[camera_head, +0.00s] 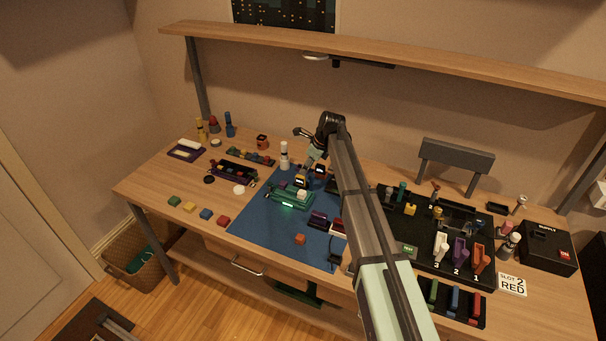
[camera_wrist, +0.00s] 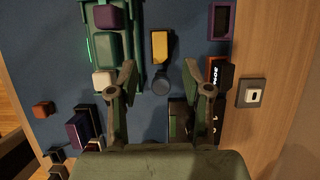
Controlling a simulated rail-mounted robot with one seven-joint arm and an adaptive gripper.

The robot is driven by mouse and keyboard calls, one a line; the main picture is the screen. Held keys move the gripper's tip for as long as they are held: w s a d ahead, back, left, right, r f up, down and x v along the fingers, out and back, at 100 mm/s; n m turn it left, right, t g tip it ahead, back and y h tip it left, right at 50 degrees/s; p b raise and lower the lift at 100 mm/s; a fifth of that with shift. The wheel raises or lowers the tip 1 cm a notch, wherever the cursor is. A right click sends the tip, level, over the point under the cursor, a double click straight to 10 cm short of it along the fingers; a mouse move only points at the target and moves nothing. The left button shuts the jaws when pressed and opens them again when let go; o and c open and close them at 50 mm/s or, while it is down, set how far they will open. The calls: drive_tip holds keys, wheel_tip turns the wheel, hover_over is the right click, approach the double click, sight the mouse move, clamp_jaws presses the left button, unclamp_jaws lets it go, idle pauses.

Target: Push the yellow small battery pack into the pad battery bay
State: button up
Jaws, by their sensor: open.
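A yellow block (camera_wrist: 160,45), probably the small battery pack, lies on the blue mat beside the green pad (camera_wrist: 112,50) in the wrist view. A gap of mat separates them. The pad holds a purple block (camera_wrist: 108,17) at one end and a pale block (camera_wrist: 103,82) at the other. I cannot tell which recess is the battery bay. In the head view, the yellow block (camera_head: 301,182) is behind the lit green pad (camera_head: 285,201). My gripper (camera_wrist: 171,72) is open and empty, its fingers spread below the yellow block in the picture. The head view shows it small (camera_head: 312,160).
A dark round piece (camera_wrist: 161,81) lies between my fingers in the picture. A red block (camera_head: 299,239) and purple pieces (camera_head: 318,218) lie on the mat (camera_head: 262,222). A white bottle (camera_head: 284,156) stands behind the pad. A black tray (camera_head: 420,228) with tools is at right.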

drive_tip(key=v, duration=0.4)
drive_tip(key=shift+d+r, duration=0.1)
drive_tip(key=shift+r, duration=0.3)
drive_tip(key=shift+s, duration=0.1)
